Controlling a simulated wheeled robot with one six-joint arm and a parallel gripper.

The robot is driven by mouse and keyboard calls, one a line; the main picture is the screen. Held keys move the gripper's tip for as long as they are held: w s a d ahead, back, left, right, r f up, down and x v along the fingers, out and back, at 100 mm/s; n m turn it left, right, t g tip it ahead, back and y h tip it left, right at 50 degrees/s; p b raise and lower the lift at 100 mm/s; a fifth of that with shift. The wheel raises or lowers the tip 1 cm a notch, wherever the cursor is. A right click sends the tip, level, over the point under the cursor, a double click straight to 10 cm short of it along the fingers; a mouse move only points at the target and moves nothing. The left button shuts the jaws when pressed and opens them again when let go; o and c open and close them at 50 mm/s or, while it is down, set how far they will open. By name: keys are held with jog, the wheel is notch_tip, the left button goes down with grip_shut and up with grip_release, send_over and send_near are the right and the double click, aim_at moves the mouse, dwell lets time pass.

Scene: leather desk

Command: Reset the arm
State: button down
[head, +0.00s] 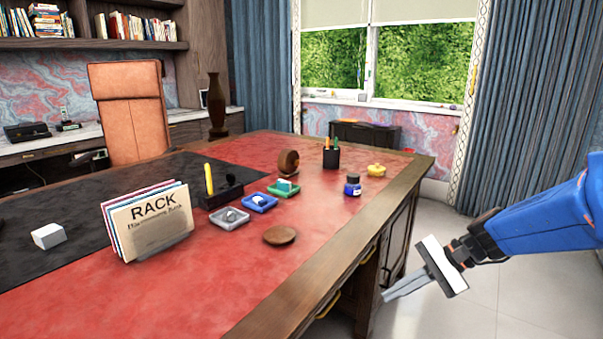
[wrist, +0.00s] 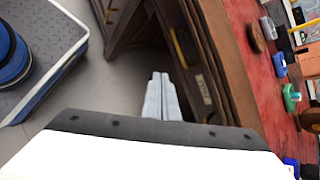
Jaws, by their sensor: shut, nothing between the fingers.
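My gripper (head: 405,288) hangs off the right side of the desk in the head view, over the pale floor and beside the desk's wooden side. Its two fingers are together with nothing between them. The wrist view also shows my gripper (wrist: 161,78) with its fingers shut, in front of the desk's side panels. My blue arm reaches in from the right edge of the head view.
The red leather desk (head: 227,285) bears a rack (head: 150,222), a round wooden disc (head: 279,235), small trays, an ink bottle (head: 352,186) and a pen cup (head: 331,158). A white block (head: 48,236) lies at left. Floor (head: 490,290) right of the desk is clear.

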jog(key=s+d+r+n+t+h, duration=0.1)
jog(key=s+d+n+t+h, duration=0.1)
jog(key=s, duration=0.6)
jog(key=s+d+n+t+h, duration=0.1)
jog(key=s+d+n+h, duration=0.4)
jog(key=s+n+h, duration=0.2)
jog(key=s+n, duration=0.1)
jog(key=n, duration=0.1)
jog(key=shift+s+r+n+t+h, duration=0.3)
jog(key=shift+s+r+t, duration=0.05)
jog(key=shift+r+t, duration=0.05)
